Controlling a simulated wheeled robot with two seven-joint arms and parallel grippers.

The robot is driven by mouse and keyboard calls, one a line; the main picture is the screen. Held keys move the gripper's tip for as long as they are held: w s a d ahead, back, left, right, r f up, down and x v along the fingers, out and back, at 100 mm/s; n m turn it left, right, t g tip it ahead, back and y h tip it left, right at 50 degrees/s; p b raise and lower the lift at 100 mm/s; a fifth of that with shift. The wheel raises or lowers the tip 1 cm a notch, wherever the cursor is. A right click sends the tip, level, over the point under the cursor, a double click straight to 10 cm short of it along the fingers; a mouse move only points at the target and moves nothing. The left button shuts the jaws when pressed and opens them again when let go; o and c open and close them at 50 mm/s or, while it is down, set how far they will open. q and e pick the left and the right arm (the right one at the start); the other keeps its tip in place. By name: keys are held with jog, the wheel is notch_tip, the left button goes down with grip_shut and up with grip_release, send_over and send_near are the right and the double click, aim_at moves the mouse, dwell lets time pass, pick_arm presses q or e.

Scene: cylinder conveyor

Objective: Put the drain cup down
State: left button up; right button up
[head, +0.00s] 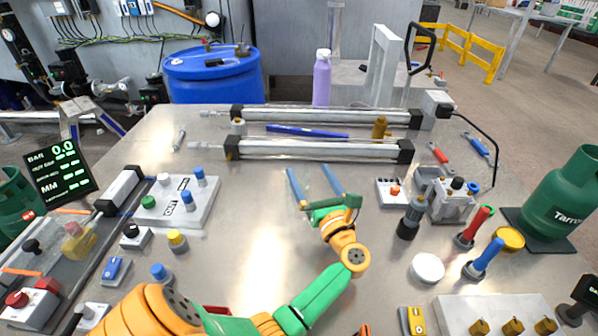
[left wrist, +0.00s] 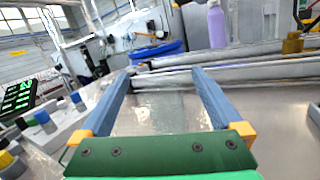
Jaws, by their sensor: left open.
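My left gripper (head: 314,183) is open over the middle of the steel table, its two blue fingers spread and pointing toward the far side. In the left wrist view the fingers (left wrist: 160,75) stand apart with no clear object held between them. I cannot tell for sure which thing is the drain cup. A round yellow cup-like piece (head: 509,238) stands at the right, and a white round piece (head: 428,267) lies left of it; both are apart from my left gripper. My right gripper is not in view.
Two long cylinders (head: 318,150) lie across the back of the table (head: 262,235), with a purple bottle (head: 322,78) behind. A button panel (head: 178,203) is at left. Red (head: 474,228) and blue (head: 484,259) handled tools stand at right. The table's middle is clear.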

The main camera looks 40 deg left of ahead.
aim_at(293, 168)
pick_arm(q)
notch_tip(293, 168, down, 4)
jog(key=shift+s+d+r+n+g+h, duration=0.1)
jog(key=shift+n+g+h, duration=0.1)
jog(key=shift+n+h, duration=0.15)
jog(key=shift+s+d+r+n+g+h, duration=0.1)
jog(key=shift+n+g+h, duration=0.1)
jog(key=shift+n+h, duration=0.15)
jog(key=shift+w+a+f, duration=0.1)
jog(key=shift+a+f, duration=0.15)
jog(key=shift+f, duration=0.05)
jog(key=x, duration=0.6)
jog(key=shift+s+a+f+b, duration=0.2)
jog(key=shift+a+f+b, duration=0.1)
jog(key=shift+a, duration=0.25)
jog(key=shift+d+r, duration=0.15)
jog(key=c, duration=0.4)
jog(key=shift+r, duration=0.1)
jog(key=c, duration=1)
